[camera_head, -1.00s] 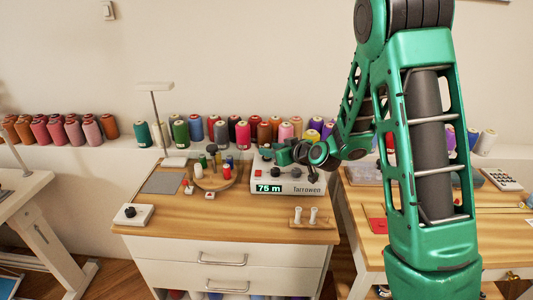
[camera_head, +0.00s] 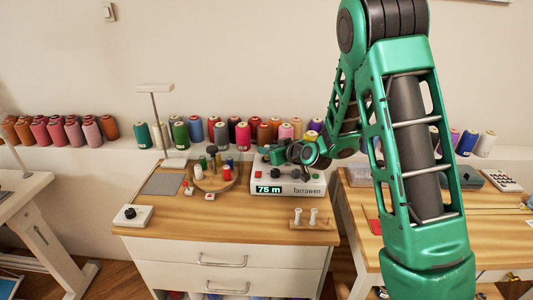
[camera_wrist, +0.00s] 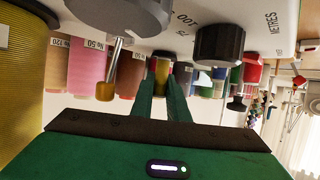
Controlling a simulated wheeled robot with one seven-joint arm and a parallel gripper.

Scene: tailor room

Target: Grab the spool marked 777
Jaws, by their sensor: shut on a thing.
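In the wrist view, which looks upside down, my gripper (camera_wrist: 163,88) has its green fingers closed on the sides of a small yellow spool with a dark end (camera_wrist: 162,70). I can read no 777 on this spool. In the head view, my gripper (camera_head: 280,155) is over the back of the white farrowen machine, in front of the row of spools; the held spool cannot be made out there. Other spools beside it in the wrist view include a pink spool (camera_wrist: 88,65) and a brown spool (camera_wrist: 130,72), with white labels partly readable.
The farrowen machine (camera_head: 290,188) reads 75 m; its black knob (camera_wrist: 219,45) is close to my gripper. A peg board (camera_head: 312,222) is in front.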

